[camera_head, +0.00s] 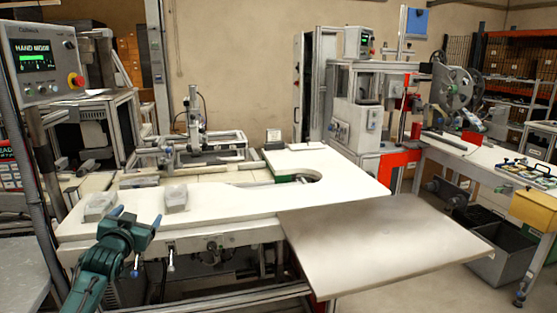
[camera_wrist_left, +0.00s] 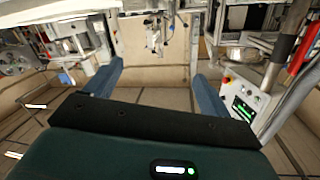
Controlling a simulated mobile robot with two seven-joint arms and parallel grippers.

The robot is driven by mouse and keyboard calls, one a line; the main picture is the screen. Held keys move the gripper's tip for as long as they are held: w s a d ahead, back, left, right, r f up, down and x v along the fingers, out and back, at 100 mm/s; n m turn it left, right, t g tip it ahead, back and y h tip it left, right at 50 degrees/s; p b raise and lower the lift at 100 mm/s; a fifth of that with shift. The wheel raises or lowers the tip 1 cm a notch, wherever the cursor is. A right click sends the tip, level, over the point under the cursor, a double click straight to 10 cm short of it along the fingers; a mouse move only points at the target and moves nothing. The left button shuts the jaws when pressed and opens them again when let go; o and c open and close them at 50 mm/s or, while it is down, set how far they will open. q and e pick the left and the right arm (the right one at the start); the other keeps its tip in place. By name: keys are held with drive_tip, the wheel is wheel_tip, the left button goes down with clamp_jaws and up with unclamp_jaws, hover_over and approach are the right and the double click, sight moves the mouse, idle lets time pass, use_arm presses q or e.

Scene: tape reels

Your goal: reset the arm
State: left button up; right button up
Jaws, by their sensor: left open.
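My left gripper (camera_head: 137,216) is at the lower left of the head view, in front of the white worktop's (camera_head: 240,200) near left edge. Its two blue fingers are spread, with nothing visible between them. The same left gripper (camera_wrist_left: 158,88) shows in the left wrist view with both fingers apart and an empty gap. My teal left arm reaches up from the bottom left. My right gripper is not seen.
Small grey blocks (camera_head: 176,198) lie on the worktop near the gripper. A flat panel (camera_head: 385,245) juts out front right. A control box (camera_head: 42,65) stands at left.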

use_arm(q)
drive_tip(key=s+d+f+m+g+h, duration=0.1)
drive_tip(key=s+d+f+g+h, duration=0.1)
drive_tip(key=s+d+f, duration=0.6)
drive_tip(key=s+d+f+m+g+h, duration=0.1)
drive_tip(key=s+d+f, duration=0.4)
drive_tip(key=s+f, duration=0.65)
drive_tip(key=s+d+f+g+h, duration=0.1)
drive_tip(key=s+d+f, duration=0.2)
drive_tip(key=s, duration=0.7)
drive_tip(key=s+d+f+n+g+h, duration=0.1)
drive_tip(key=s+d, duration=0.4)
drive_tip(key=s, duration=0.5)
wheel_tip(320, 180, down, 3)
drive_tip(key=shift+d+r+g, duration=0.2)
drive_tip(key=shift+g, duration=0.5)
